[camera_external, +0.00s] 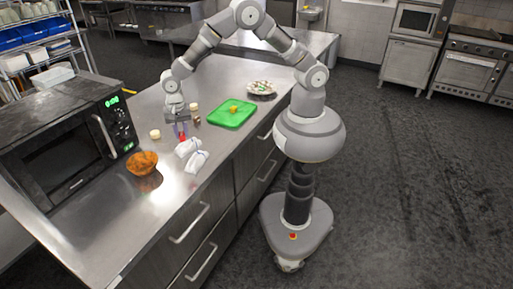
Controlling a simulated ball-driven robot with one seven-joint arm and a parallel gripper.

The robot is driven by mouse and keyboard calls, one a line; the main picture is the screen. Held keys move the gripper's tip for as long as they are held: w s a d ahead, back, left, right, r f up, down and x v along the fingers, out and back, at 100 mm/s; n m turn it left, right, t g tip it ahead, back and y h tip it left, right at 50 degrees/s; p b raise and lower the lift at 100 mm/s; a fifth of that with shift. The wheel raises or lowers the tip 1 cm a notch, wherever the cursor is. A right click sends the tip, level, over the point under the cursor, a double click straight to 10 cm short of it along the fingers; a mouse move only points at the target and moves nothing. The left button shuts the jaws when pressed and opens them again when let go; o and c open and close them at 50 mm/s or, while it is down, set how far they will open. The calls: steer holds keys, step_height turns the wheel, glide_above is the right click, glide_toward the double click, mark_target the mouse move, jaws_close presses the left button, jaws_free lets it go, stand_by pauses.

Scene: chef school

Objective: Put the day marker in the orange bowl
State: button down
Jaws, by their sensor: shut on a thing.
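The orange bowl (142,167) stands on the steel counter, right of the microwave's front. My gripper (180,129) points down over the counter, up and to the right of the bowl in the picture. It is shut on a small, slim thing with a red end (183,138), which I take to be the day marker. The marker is small, and the fingers hide part of it. It is outside the bowl; I cannot tell whether its lower end touches the counter.
Two white packets (197,161) lie just in front of my gripper, right of the bowl. A small jar (155,134) stands to its left. A green board (232,113) with a yellow piece and a filled plate (261,88) lie to the right. The black microwave (70,140) borders the left.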

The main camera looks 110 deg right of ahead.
steer(key=w+f+b, duration=0.1)
steer(key=w+f, duration=0.4)
steer(key=w, duration=0.8)
steer(key=shift+w+b, duration=0.25)
steer(key=shift+b, duration=0.15)
steer(key=shift+f, duration=0.55)
steer(key=c, duration=0.9)
jaws_free()
